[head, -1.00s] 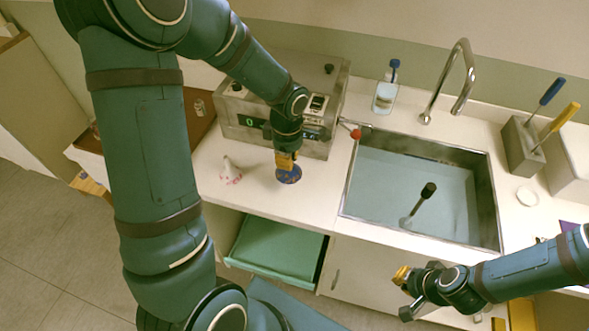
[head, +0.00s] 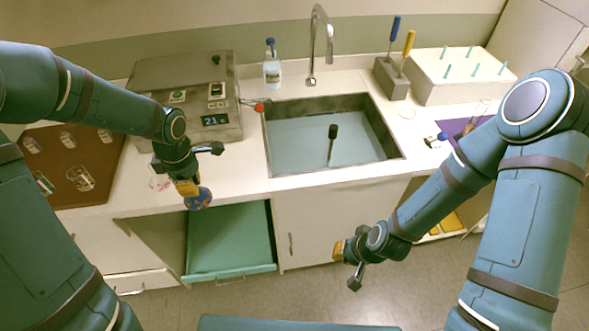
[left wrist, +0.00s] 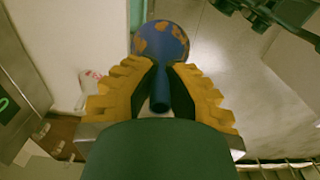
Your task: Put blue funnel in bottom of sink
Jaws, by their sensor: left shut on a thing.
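The blue funnel (head: 200,200) has orange patches and is held in my left gripper (head: 187,187). In the left wrist view the yellow fingers of the left gripper (left wrist: 160,100) are shut around the narrow stem, and the funnel's wide round end (left wrist: 161,42) points away from the wrist. In the head view the funnel is near the counter's front edge, left of the sink. The sink (head: 385,118) is a metal-rimmed basin with a pale blue bottom. My right gripper (head: 345,262) is in front of the cabinet below the sink; its finger gap is unclear.
A black-headed tool (head: 332,140) stands in the sink. A tap (head: 318,45) and a bottle (head: 272,68) are behind it. A metal machine (head: 190,75) with a red-knobbed lever (head: 259,107) is to the left. A green drawer (head: 229,235) is pulled out below. A holder with tools (head: 391,80) stands right.

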